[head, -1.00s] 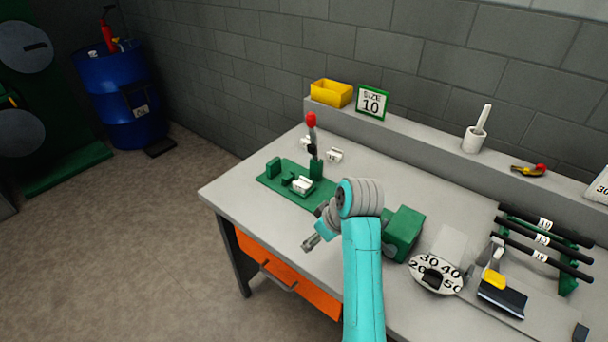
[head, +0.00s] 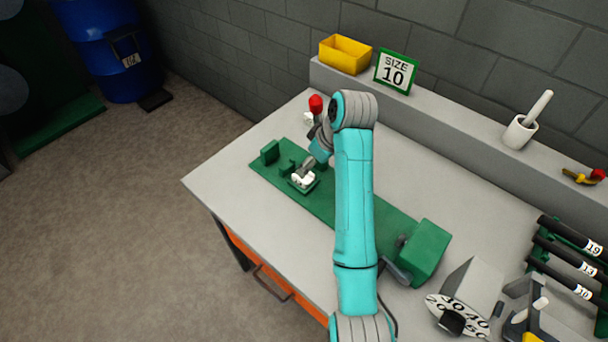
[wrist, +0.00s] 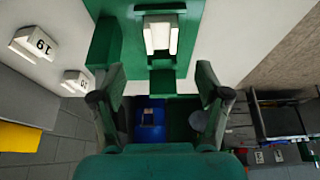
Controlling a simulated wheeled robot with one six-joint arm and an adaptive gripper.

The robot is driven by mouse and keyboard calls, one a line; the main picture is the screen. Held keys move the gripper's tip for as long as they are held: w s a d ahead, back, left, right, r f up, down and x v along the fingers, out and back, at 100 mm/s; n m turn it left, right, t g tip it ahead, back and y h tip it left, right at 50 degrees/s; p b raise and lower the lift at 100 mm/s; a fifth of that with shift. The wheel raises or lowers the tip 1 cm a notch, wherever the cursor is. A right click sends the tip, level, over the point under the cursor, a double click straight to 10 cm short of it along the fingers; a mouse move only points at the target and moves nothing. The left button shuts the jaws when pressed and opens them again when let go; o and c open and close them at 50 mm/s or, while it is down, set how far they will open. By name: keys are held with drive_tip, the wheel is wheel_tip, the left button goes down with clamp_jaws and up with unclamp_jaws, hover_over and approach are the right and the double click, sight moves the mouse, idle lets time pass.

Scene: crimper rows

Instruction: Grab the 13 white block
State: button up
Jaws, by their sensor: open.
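A white block (head: 302,181) sits in the green fixture (head: 340,212) on the bench; its number does not show. In the wrist view this block (wrist: 160,34) lies ahead of the fingertips, roughly centred between them. My gripper (head: 306,167) is at the block in the head view, with contact unclear. In the wrist view my gripper (wrist: 158,78) is open with nothing between its fingers. A white block marked 19 (wrist: 36,42) and a smaller-looking white block (wrist: 75,80), its number hard to read, lie on the bench at left. No legible 13 shows on any white block.
The red-knobbed lever (head: 316,104) stands close behind my gripper. A green box-shaped part (head: 424,250) is at the fixture's right end. A yellow bin (head: 345,54) and a SIZE 10 sign (head: 394,72) stand on the back ledge. The bench's left corner is clear.

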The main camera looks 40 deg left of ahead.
sight(305, 178)
drive_tip(key=shift+x, duration=3.6)
drive_tip(key=shift+s+d+f, duration=0.1)
drive_tip(key=shift+d, duration=0.05)
drive_tip(key=c, duration=1.3)
